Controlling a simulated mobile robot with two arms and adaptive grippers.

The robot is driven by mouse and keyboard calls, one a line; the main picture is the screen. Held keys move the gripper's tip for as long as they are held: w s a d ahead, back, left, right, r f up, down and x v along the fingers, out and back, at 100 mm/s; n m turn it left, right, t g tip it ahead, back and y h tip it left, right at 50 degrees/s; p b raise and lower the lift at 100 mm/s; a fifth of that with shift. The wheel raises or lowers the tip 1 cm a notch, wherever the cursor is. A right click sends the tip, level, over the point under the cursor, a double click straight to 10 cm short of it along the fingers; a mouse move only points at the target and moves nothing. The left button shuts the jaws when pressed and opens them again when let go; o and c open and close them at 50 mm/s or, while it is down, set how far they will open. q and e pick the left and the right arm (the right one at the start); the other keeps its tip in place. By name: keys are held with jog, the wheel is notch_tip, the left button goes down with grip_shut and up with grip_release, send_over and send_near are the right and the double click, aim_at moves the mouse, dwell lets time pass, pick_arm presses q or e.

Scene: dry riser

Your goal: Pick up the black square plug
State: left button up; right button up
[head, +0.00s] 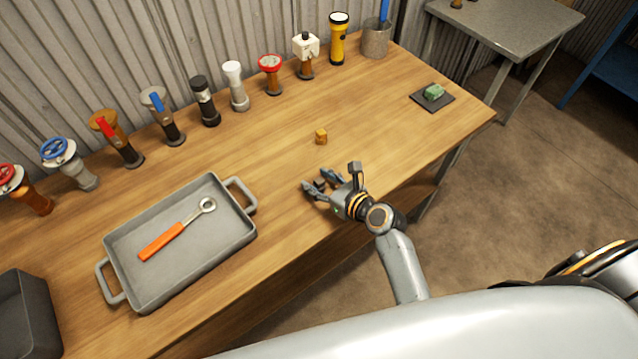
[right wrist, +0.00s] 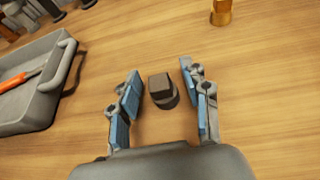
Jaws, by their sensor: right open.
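The black square plug (right wrist: 162,90) stands on the wooden table, a dark round base with a square top. In the right wrist view it lies between the two blue-padded fingers of my right gripper (right wrist: 163,97), with a gap on each side. In the head view my right gripper (head: 322,181) is open near the table's front edge, to the right of the grey tray. There the plug (head: 319,184) is a small dark shape, partly hidden between the fingers. My left gripper is not in view.
A brass plug (head: 321,137) stands behind the gripper. A grey tray (head: 247,226) holding an orange-handled wrench (head: 165,241) is to the left. Several valves and torches line the wall. A green block (head: 434,91) lies on a dark plate (head: 419,97) at right.

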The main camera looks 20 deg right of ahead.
jog(key=c, duration=0.9)
jog(key=shift+s, duration=0.1)
grip_shut()
